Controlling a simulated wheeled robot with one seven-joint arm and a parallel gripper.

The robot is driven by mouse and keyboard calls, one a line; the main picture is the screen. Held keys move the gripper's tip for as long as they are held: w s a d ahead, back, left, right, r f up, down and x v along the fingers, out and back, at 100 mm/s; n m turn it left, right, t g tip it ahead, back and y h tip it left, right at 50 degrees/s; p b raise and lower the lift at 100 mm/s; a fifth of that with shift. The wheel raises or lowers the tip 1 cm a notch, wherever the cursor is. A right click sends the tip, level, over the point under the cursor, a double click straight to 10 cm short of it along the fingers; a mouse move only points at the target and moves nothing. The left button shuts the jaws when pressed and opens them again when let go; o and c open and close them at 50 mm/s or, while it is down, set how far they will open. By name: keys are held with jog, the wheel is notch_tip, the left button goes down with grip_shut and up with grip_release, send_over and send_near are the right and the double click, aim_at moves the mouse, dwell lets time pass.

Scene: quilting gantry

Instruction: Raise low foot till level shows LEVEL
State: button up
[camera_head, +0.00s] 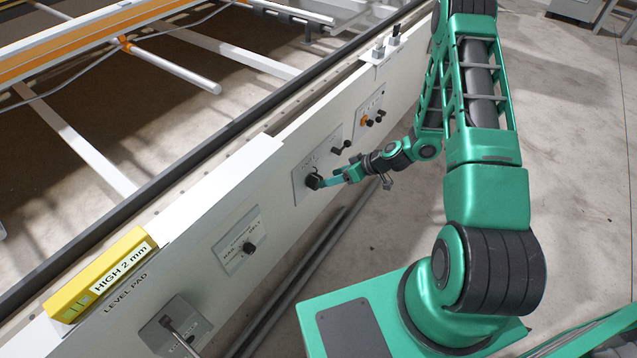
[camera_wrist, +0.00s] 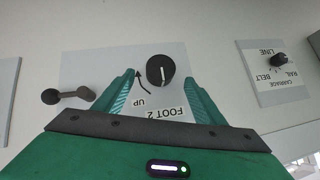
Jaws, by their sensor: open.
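The yellow level (camera_head: 101,274) sits on the level pad at the lower left in the head view, and its label reads "HIGH 2 mm". My gripper (camera_head: 316,182) is at a panel on the white beam. In the wrist view my gripper (camera_wrist: 159,90) is open, with one finger on each side of a black round knob (camera_wrist: 160,70) with a white pointer line. The knob's plate (camera_wrist: 95,62) reads "FOOT 2", with a curved arrow marked "UP". I cannot tell whether the fingers touch the knob.
A black lever (camera_wrist: 68,96) is left of the knob in the wrist view. A carriage rail belt line panel (camera_wrist: 262,72) is to the right. In the head view, a grey lever box (camera_head: 172,330) is near the level, and grey pipes (camera_head: 300,275) lie along the floor.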

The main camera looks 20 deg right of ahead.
aim_at(315, 182)
jog(key=x, duration=0.7)
jog(key=shift+w+a+f, duration=0.1)
jog(key=shift+a+f, duration=0.05)
jog(key=shift+f, duration=0.1)
jog(key=c, duration=1.1)
